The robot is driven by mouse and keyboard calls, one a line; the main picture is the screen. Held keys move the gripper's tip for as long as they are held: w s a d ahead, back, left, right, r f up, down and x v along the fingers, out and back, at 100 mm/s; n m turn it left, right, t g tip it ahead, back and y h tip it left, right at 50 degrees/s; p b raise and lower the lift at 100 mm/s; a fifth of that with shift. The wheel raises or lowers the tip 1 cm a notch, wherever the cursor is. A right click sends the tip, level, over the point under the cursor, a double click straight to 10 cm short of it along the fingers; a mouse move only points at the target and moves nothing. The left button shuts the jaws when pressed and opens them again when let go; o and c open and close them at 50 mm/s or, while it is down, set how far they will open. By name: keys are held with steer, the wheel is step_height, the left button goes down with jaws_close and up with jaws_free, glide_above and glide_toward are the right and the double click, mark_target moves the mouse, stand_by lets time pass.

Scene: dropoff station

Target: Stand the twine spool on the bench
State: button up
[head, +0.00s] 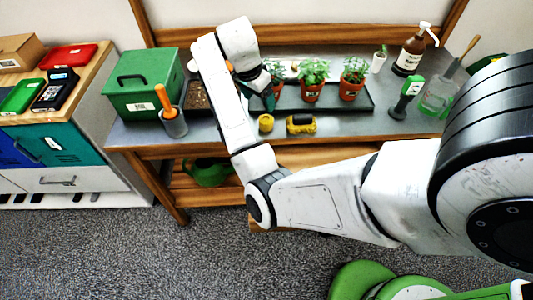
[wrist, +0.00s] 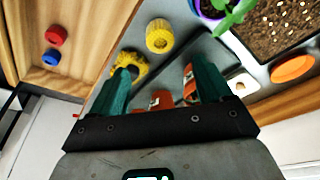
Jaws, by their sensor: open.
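A small yellow round thing that looks like the twine spool (head: 266,123) is on the grey bench (head: 355,126), near its front edge. My gripper (head: 262,98) is open and above the bench, behind the spool. In the wrist view its teal fingers (wrist: 160,75) are spread, with nothing held.
Potted plants (head: 313,90) stand in a black tray just right of my gripper. A soil tray (head: 198,97), a green box (head: 143,82) and an orange-handled tool in a cup (head: 172,122) are to the left. A stamp-like green-topped item (head: 405,98) is at the right.

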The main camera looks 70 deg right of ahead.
steer(key=s+a+f+n+y, duration=0.1)
steer(key=s+a+f+n, duration=0.3)
steer(key=a+n, duration=0.3)
steer(key=s+a+f+n+t+y, duration=0.1)
steer(key=s+a+f+n, duration=0.4)
steer(key=a, duration=0.7)
steer(key=s+a+f+n+t, duration=0.1)
steer(key=s+a+f+n, duration=0.3)
steer(key=a+n, duration=0.5)
steer(key=shift+s+a+f+n+y, duration=0.2)
steer(key=shift+a+f+n+y, duration=0.1)
steer(key=shift+a+f+y, duration=0.1)
steer(key=shift+d, duration=0.1)
